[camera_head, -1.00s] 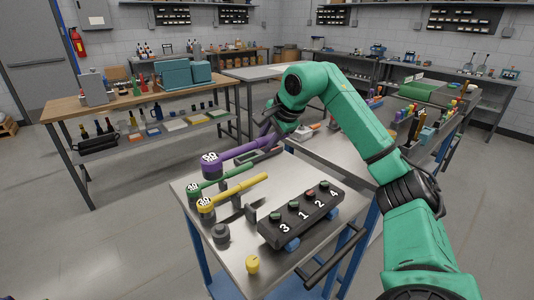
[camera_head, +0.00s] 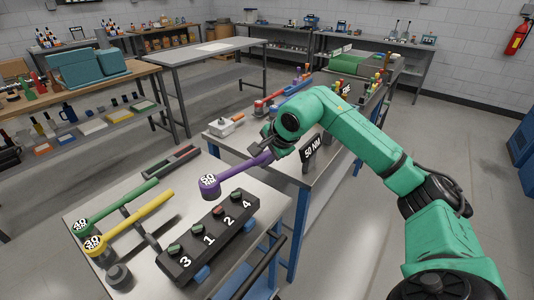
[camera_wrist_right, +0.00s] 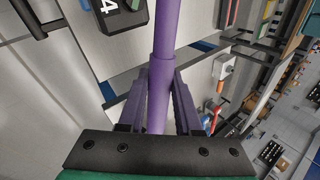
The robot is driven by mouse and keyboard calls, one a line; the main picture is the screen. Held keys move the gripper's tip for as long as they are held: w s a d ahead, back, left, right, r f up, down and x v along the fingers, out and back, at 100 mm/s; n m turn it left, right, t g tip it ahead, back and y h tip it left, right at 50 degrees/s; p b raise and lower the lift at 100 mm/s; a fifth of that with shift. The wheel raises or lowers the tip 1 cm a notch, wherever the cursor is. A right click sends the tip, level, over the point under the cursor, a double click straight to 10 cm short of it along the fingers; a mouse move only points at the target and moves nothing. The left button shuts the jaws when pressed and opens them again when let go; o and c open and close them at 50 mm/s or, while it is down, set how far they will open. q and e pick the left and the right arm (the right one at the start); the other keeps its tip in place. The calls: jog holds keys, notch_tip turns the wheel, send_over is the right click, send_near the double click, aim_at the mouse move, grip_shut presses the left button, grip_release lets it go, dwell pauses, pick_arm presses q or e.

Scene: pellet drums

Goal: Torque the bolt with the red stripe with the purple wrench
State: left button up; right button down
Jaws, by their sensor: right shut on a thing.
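The purple wrench (camera_head: 241,171) is held by its handle in my right gripper (camera_head: 272,146), its round head marked 50 hanging just behind the black bolt block. In the right wrist view the purple handle (camera_wrist_right: 166,45) runs between the two fingers (camera_wrist_right: 157,105). The black bolt block (camera_head: 207,240) carries bolts in a row labelled 3, 1, 2, 4. The bolt at 2 (camera_head: 219,212) seems to show red; the stripe is too small to be sure. The wrench head looks apart from the bolts. In the wrist view the block's 4 end (camera_wrist_right: 122,14) shows. My left gripper is not in view.
A green wrench (camera_head: 122,206) and a yellow wrench (camera_head: 135,220) lie on the cart top (camera_head: 92,201) left of the block. A dark knob (camera_head: 119,277) stands at its front. A 50 NM sign (camera_head: 311,149) stands on the table behind. The cart has a black handle (camera_head: 247,270).

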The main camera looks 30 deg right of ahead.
jog(key=shift+d+f, duration=0.1)
pick_arm(q)
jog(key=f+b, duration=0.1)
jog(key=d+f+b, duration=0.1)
jog(key=b, duration=0.1)
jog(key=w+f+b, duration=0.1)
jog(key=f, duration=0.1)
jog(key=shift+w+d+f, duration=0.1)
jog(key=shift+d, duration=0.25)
pick_arm(e)
jog(key=f, duration=0.5)
jog(key=shift+w+d+f, duration=0.1)
jog(key=shift+d+f, duration=0.05)
jog(key=shift+d, duration=0.15)
pick_arm(q)
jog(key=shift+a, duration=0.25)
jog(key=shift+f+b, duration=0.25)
jog(key=shift+b, duration=0.2)
pick_arm(e)
jog(key=shift+f, duration=0.25)
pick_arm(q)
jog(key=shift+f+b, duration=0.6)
pick_arm(e)
jog(key=shift+f, duration=0.7)
